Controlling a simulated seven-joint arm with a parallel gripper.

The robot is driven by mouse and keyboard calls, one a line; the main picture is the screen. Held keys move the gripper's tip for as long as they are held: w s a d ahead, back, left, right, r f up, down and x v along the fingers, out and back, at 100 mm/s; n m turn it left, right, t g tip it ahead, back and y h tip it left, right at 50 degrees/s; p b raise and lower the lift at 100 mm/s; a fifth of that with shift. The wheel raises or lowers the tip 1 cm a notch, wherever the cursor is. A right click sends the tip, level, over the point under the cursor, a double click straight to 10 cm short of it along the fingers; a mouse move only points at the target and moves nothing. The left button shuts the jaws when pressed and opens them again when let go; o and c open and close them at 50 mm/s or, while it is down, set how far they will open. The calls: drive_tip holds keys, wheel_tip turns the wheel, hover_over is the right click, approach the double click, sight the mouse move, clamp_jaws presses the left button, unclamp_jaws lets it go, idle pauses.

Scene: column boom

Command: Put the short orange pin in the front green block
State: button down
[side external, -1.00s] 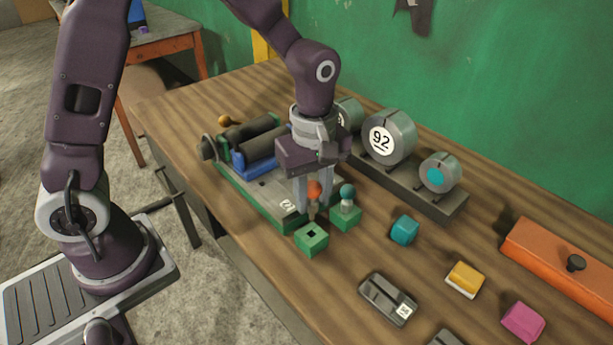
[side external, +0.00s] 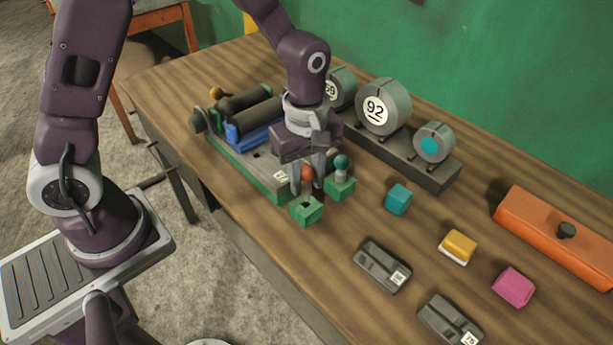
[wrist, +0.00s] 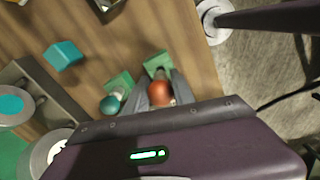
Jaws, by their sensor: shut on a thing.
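My gripper (side external: 306,185) is shut on the short orange pin (side external: 308,172), whose round orange head shows between the fingers. The head also shows in the wrist view (wrist: 160,93). The front green block (side external: 306,211) stands on the table directly below the pin, its dark hole partly in view. In the wrist view, that block (wrist: 157,62) lies just beyond the orange head. The pin's lower end is close to the block's top. The fingers partly hide it, and I cannot tell whether it is inside the hole. A second green block (side external: 340,188) holds a teal-headed pin (side external: 341,162) close beside my gripper.
A green-edged board (side external: 250,168) with dark cylinders stands behind-left. A grey rack (side external: 430,172) of round weights stands behind-right. Teal (side external: 398,199), yellow (side external: 458,245) and magenta (side external: 513,286) blocks, dark labelled blocks (side external: 382,267) and an orange bar (side external: 556,235) lie to the right.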

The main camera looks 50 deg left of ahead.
sight(307, 167)
drive_tip(key=shift+f, duration=0.1)
idle(0.4)
drive_tip(key=shift+f, duration=0.7)
drive_tip(key=shift+f, duration=0.15)
drive_tip(key=shift+f, duration=0.65)
drive_tip(key=c, duration=1)
unclamp_jaws()
wheel_tip(307, 167, up, 6)
drive_tip(key=shift+r, duration=0.55)
